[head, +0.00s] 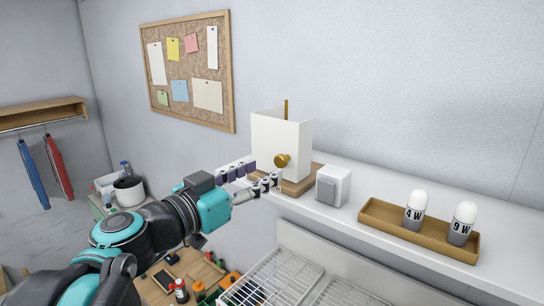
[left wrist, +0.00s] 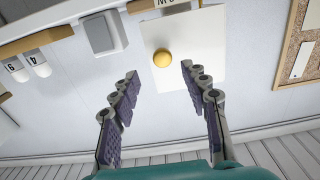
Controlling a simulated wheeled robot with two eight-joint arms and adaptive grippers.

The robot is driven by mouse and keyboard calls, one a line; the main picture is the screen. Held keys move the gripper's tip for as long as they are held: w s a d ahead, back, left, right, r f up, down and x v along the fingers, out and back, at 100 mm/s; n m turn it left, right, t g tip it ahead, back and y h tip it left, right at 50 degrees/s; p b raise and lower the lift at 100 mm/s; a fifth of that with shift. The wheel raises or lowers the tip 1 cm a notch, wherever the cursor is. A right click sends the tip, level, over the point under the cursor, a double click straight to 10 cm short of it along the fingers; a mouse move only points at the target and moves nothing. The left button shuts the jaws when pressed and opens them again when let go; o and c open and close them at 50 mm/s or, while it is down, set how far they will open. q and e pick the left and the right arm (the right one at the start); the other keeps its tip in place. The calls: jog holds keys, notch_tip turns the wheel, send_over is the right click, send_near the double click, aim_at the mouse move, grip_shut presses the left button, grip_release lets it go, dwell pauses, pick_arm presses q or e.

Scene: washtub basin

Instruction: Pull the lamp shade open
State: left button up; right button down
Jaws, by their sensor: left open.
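The lamp is a white box-like shade (head: 275,138) with a round brass knob (head: 282,160) on its front face. It stands on a wooden base (head: 300,185) on the wall shelf, and a thin brass rod rises above its top. My left gripper (head: 262,172) is open just in front of the shade, fingers pointing at the knob. In the left wrist view the knob (left wrist: 162,58) lies just beyond and between the spread fingertips (left wrist: 160,72), with the white shade (left wrist: 200,40) behind it. The fingers do not appear closed on it. My right gripper is out of view.
A white switch box (head: 333,186) stands right of the lamp on the white shelf (head: 350,215). Further right, a tan tray (head: 385,220) holds bulbs marked 4 W (head: 416,210) and 9 W (head: 462,222). A wire rack (head: 275,280) is below. A corkboard (head: 190,70) hangs behind.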

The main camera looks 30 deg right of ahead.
aim_at(278, 162)
pick_arm(q)
jog(key=x, duration=0.5)
jog(key=shift+w+d+f, duration=0.1)
jog(key=shift+w+d, duration=0.05)
jog(key=shift+w, duration=0.15)
jog(key=shift+s, duration=0.1)
jog(key=shift+c, duration=0.3)
grip_shut()
